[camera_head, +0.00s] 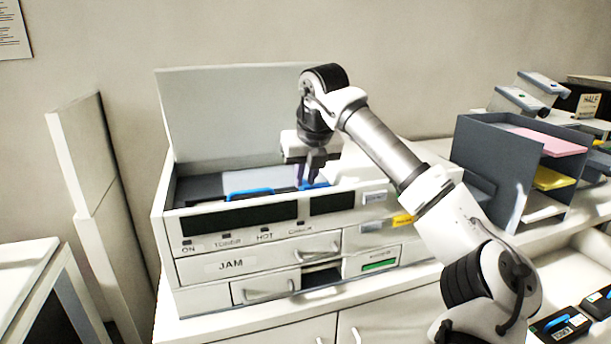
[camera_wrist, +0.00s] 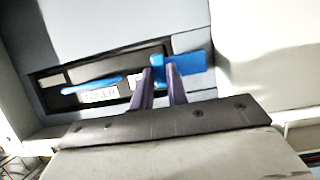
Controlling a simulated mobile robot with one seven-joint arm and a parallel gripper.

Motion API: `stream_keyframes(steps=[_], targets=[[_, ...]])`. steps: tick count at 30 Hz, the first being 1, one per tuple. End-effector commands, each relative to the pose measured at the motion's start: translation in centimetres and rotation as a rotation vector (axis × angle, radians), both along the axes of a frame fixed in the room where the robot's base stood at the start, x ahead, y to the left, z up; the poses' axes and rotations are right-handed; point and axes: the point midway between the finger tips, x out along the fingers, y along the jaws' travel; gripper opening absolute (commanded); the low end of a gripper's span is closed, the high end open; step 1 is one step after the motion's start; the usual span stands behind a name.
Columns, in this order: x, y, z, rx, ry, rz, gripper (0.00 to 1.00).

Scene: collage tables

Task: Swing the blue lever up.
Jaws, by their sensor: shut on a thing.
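My gripper (camera_head: 309,172) reaches down into the open top of the light grey machine (camera_head: 222,224). It is shut on a blue part that I take to be the blue lever (camera_wrist: 190,66). This blue lever also shows beside the fingers in the head view (camera_head: 318,185). In the wrist view, the fingers (camera_wrist: 160,75) meet its left end and hide some of it. A longer, thin blue bar (camera_wrist: 92,86) lies to its left in the same dark recess, above a white label; it shows in the head view too (camera_head: 250,193).
The machine's lid (camera_head: 235,115) stands raised behind my gripper. The front wall with dark display panels (camera_head: 240,219) rises just before the recess. A dark paper sorter (camera_head: 484,150) stands on the right. A white panel (camera_head: 90,170) leans at the left.

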Motion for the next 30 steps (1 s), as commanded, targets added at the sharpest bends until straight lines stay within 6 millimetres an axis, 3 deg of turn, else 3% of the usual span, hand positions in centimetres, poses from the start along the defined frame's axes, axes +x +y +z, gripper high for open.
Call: stream_keyframes(steps=[30], targets=[[1.3, -4.0, 2.5, 0.672, 0.216, -0.001, 0.0]])
